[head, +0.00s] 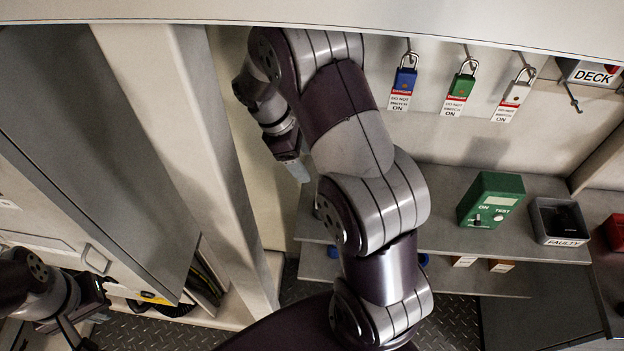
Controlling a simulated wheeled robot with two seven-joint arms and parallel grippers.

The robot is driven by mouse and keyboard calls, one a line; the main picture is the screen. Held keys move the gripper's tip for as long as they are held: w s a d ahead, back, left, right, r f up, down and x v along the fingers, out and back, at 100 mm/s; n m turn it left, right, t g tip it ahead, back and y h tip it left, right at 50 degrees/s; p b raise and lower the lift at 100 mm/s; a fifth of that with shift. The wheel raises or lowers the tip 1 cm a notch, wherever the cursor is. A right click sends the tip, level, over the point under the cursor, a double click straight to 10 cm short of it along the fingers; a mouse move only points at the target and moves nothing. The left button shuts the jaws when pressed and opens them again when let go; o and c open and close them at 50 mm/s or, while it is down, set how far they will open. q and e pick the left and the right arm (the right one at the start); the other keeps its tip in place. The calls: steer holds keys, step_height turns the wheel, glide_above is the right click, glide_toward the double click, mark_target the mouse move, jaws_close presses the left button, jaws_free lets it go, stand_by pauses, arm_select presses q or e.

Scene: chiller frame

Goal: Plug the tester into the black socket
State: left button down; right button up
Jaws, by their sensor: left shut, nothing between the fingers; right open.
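A green box (491,199) marked ON and TEST, with a pale panel and a small switch, stands on the grey shelf at right; I take it to be the tester. I cannot make out a plug on it. I cannot pick out the black socket in this view. My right arm rises through the middle, and its open gripper (297,171) hangs near the pale wall, left of the shelf and well apart from the green box. My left gripper (76,336) is at the lower left, shut and empty, near the grey cabinet.
A black open bin (559,221) labelled FAULTY stands right of the green box, with a red object (614,232) beyond. Blue (403,83), green (460,88) and white (516,94) tagged padlocks hang above the shelf. A grey cabinet door (100,150) and pale post (185,150) fill the left.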

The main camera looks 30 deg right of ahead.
steer(key=b+x, duration=0.3)
steer(key=s+b+x, duration=0.1)
steer(key=b+x, duration=0.3)
steer(key=shift+s+a, duration=0.1)
steer(key=shift+s, duration=0.4)
steer(key=shift+w, duration=0.3)
steer(key=x, duration=0.4)
steer(key=shift+s+a+f, duration=0.25)
steer(key=shift+s+f, duration=0.05)
steer(key=shift+f, duration=0.1)
steer(key=shift+d+f, duration=0.1)
steer(key=shift+f, duration=0.15)
arm_select(q)
step_height(320, 180, down, 6)
steer(key=s, duration=0.1)
steer(key=shift+s+f, duration=0.25)
steer(key=shift+s, duration=0.15)
steer(key=shift+a, duration=0.1)
